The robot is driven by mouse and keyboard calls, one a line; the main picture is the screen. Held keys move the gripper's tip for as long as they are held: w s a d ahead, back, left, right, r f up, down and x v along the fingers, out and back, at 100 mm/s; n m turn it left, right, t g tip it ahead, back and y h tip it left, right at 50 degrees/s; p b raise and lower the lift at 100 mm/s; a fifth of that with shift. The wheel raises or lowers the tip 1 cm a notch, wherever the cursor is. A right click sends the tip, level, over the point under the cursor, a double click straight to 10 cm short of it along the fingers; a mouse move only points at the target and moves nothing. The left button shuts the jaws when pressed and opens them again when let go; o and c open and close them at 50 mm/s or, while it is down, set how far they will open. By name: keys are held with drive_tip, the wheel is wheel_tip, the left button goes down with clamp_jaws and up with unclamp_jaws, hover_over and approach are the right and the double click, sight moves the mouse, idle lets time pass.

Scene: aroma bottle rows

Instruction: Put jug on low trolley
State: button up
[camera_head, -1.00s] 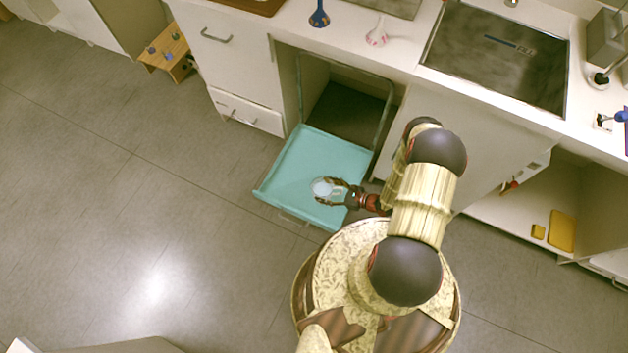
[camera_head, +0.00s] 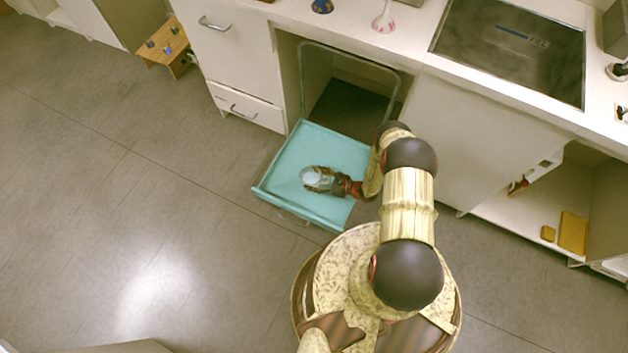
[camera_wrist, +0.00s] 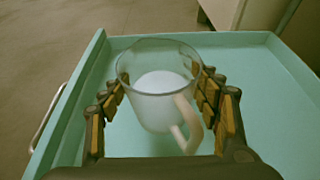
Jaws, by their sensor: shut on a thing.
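The jug (camera_wrist: 158,92) is clear glass with a pale handle and something white inside. It is upright between the fingers of my gripper (camera_wrist: 165,110) in the wrist view. In the head view my gripper (camera_head: 322,181) is shut on the jug (camera_head: 312,177), over the low trolley. The low trolley (camera_head: 290,155) is a teal tray with a raised rim and a metal push handle, half out of an open bay under the counter. Its rim also shows in the wrist view (camera_wrist: 235,40). I cannot tell whether the jug's base touches the tray.
White drawers (camera_head: 245,105) stand left of the trolley, and a cabinet panel (camera_head: 480,125) stands right of it. A small wooden stool (camera_head: 168,48) is at the upper left. An open shelf with yellow boards (camera_head: 572,232) is at the right. The floor on the left is clear.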

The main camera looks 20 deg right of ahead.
drive_tip(key=shift+w+f, duration=0.1)
drive_tip(key=shift+f, duration=0.2)
drive_tip(key=shift+f, duration=0.15)
drive_tip(key=o, duration=1.6)
drive_tip(key=shift+c, duration=0.2)
drive_tip(key=shift+o, duration=0.7)
